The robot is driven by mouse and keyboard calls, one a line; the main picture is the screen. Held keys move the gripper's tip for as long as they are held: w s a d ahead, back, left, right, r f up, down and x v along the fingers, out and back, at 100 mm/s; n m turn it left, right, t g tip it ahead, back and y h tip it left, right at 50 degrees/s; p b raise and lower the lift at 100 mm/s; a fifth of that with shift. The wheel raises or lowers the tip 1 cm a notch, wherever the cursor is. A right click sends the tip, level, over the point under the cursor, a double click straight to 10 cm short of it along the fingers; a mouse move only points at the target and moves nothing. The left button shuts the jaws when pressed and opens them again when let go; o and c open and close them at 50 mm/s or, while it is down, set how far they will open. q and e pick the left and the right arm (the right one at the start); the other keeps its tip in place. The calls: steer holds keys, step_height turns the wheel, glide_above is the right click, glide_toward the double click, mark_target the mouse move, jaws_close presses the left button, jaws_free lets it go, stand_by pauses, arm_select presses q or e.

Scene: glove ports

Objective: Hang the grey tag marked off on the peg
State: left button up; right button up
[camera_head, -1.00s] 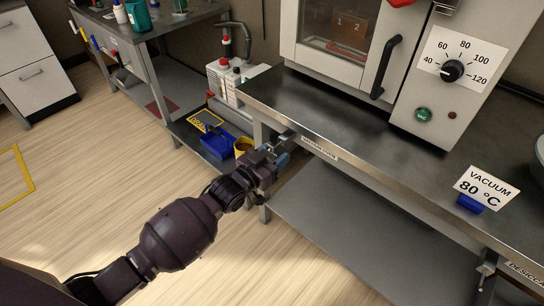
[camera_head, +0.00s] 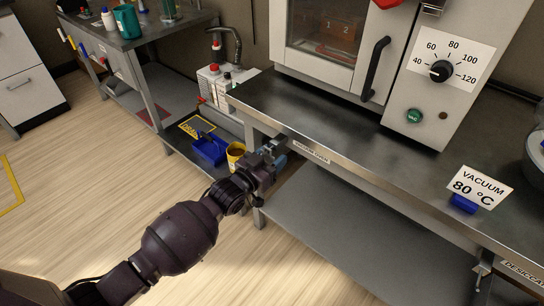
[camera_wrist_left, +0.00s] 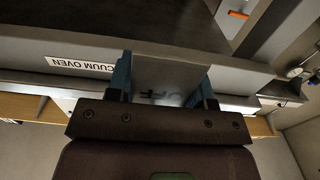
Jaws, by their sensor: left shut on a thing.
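My left gripper (camera_head: 277,151) is at the front edge of the oven bench, just left of its "VACUUM OVEN" label. In the left wrist view its two blue fingers (camera_wrist_left: 164,84) are shut on the grey tag (camera_wrist_left: 165,62), a flat plate with dark letters upside down near its lower edge, partly hidden by the gripper. In the head view only a small grey part of the tag (camera_head: 278,141) shows. I cannot pick out the peg for certain. A small metal fitting (camera_wrist_left: 283,91) sits right of the tag in the wrist view. My right gripper is not in view.
The vacuum oven (camera_head: 400,70) stands on the steel bench (camera_head: 330,125), with a lower shelf (camera_head: 350,235) beneath. A "VACUUM 80 °C" sign (camera_head: 480,187) stands at right. A blue bin (camera_head: 209,150) and yellow cup (camera_head: 236,156) are behind the gripper. A metal bracket (camera_head: 484,266) is at lower right.

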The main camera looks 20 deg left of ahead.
arm_select(q)
steer(key=o, duration=1)
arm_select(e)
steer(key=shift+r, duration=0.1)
arm_select(q)
steer(key=shift+s+a+r, duration=0.1)
steer(key=shift+s+a, duration=0.15)
steer(key=shift+s, duration=0.35)
steer(key=shift+p+v, duration=1.1)
steer(key=shift+v, duration=3.7)
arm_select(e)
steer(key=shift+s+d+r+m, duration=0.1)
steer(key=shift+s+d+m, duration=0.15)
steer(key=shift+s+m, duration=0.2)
